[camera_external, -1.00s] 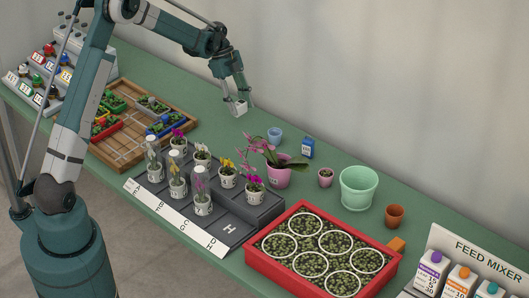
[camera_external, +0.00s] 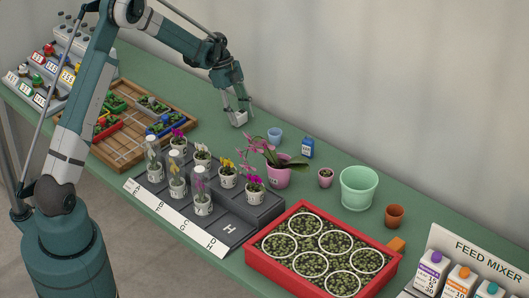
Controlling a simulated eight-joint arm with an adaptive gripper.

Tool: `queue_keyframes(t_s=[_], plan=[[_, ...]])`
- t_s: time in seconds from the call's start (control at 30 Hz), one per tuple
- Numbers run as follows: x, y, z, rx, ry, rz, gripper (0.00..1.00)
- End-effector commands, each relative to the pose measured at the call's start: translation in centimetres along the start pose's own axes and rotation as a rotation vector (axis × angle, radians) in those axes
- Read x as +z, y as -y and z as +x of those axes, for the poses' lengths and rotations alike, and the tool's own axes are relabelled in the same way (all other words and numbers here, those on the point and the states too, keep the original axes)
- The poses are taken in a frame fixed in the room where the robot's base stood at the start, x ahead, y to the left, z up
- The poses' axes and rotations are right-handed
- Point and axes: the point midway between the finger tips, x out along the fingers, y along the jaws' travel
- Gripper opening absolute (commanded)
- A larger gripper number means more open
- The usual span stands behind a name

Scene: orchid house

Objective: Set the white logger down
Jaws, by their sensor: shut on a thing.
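The white logger (camera_external: 238,119) is a small pale block at the tips of my gripper (camera_external: 238,112), in the upper middle of the external view. My gripper points down and is shut on it. The logger is low over the green bench (camera_external: 215,135), behind the potted orchids. I cannot tell whether its underside touches the bench. Part of the logger is hidden by the fingers.
A light blue pot (camera_external: 275,134) and a blue box (camera_external: 308,148) stand to the right of my gripper. A wooden tray (camera_external: 125,155) lies to the left. Orchids on a dark stepped stand (camera_external: 265,210) are in front. Bare bench surrounds the logger.

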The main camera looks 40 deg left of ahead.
Motion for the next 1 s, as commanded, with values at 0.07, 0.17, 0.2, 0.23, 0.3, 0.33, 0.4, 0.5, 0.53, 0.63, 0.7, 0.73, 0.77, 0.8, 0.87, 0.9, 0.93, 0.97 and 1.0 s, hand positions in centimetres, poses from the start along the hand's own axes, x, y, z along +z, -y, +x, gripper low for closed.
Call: queue_keyframes(t_s=[0.07,0.17,0.2,0.23,0.3,0.33,0.4,0.5,0.53,0.63,0.7,0.73,0.77,0.8,0.87,0.9,0.93,0.97,1.0], plan=[[-0.02,0.00,-0.04,0.000,0.000,0.000,0.23],[-0.02,0.00,-0.04,0.000,0.000,0.000,0.23],[-0.01,0.00,-0.02,0.000,0.000,0.000,0.23],[0.01,0.00,0.02,0.000,0.000,0.000,0.23],[0.08,0.00,0.19,0.000,0.000,0.000,0.23],[0.11,0.00,0.26,0.000,0.000,0.000,0.23],[0.11,0.00,0.27,0.000,0.000,0.000,0.40],[0.10,0.00,0.24,0.000,0.000,0.000,0.51],[0.10,0.00,0.24,0.000,0.000,0.000,0.51],[0.10,0.00,0.23,0.000,0.000,0.000,0.51],[0.10,0.00,0.24,0.000,0.000,0.000,0.51],[0.10,0.00,0.23,0.000,0.000,0.000,0.51],[0.10,0.00,0.23,0.000,0.000,0.000,0.51],[0.09,0.00,0.21,0.000,0.000,0.000,0.51],[0.06,0.00,0.15,0.000,0.000,0.000,0.51],[0.03,0.00,0.08,0.000,0.000,0.000,0.51],[0.00,0.00,0.01,0.000,0.000,0.000,0.51],[-0.04,-0.01,-0.08,0.000,0.000,0.000,0.51],[-0.05,-0.01,-0.27,0.000,0.000,0.000,0.51]])
